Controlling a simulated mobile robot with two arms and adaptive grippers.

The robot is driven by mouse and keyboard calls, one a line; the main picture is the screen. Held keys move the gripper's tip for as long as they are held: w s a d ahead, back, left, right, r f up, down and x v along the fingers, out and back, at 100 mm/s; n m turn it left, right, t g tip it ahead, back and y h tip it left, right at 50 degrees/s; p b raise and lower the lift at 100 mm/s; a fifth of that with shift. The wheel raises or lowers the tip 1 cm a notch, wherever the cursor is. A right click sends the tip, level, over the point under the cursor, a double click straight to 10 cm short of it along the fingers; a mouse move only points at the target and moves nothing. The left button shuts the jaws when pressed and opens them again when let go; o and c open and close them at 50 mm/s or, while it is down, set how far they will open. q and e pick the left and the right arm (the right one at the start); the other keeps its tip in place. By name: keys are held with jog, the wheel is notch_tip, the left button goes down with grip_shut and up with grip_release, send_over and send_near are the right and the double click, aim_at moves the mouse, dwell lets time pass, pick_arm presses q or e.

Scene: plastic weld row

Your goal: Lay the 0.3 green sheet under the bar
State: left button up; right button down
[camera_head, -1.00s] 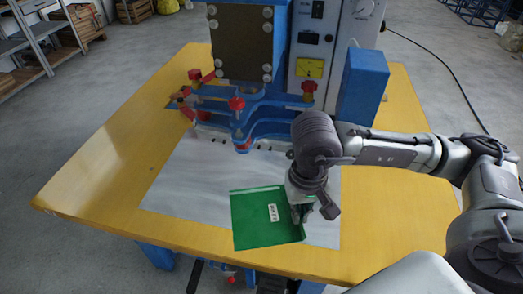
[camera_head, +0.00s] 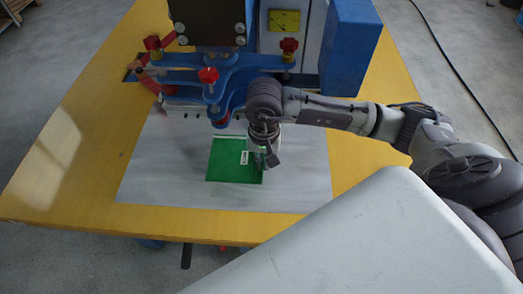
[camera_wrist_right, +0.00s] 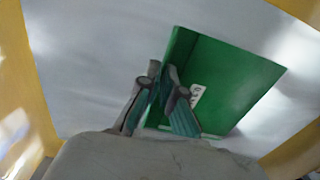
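The green sheet (camera_head: 228,163), with a small white label too blurred to read, is over the grey mat (camera_head: 150,180), just in front of the bar (camera_head: 185,112) of the blue press. My right gripper (camera_head: 263,163) is at the sheet's right edge. In the right wrist view, its fingers (camera_wrist_right: 165,92) are closed together at the raised edge of the sheet (camera_wrist_right: 225,80). I cannot tell whether the sheet touches the mat. The far edge of the sheet shows in front of the bar, not beneath it. My left gripper is not in view.
The press carries red knobs (camera_head: 208,75) on its blue clamp arms, and a blue box (camera_head: 350,50) stands at its right. The yellow table (camera_head: 60,150) is clear to the left. A black cable lies on the floor at right.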

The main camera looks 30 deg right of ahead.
jog(key=shift+w+a+f, duration=0.1)
jog(key=shift+w+f, duration=0.05)
jog(key=shift+w, duration=0.05)
jog(key=shift+f, duration=0.3)
notch_tip(320, 180, down, 2)
jog(key=shift+f, duration=0.25)
jog(key=shift+f+p, duration=0.3)
jog(key=shift+f, duration=0.3)
jog(key=c, duration=1.3)
grip_release()
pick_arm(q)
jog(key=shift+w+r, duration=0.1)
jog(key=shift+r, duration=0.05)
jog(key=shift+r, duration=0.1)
pick_arm(e)
jog(key=shift+r, duration=0.1)
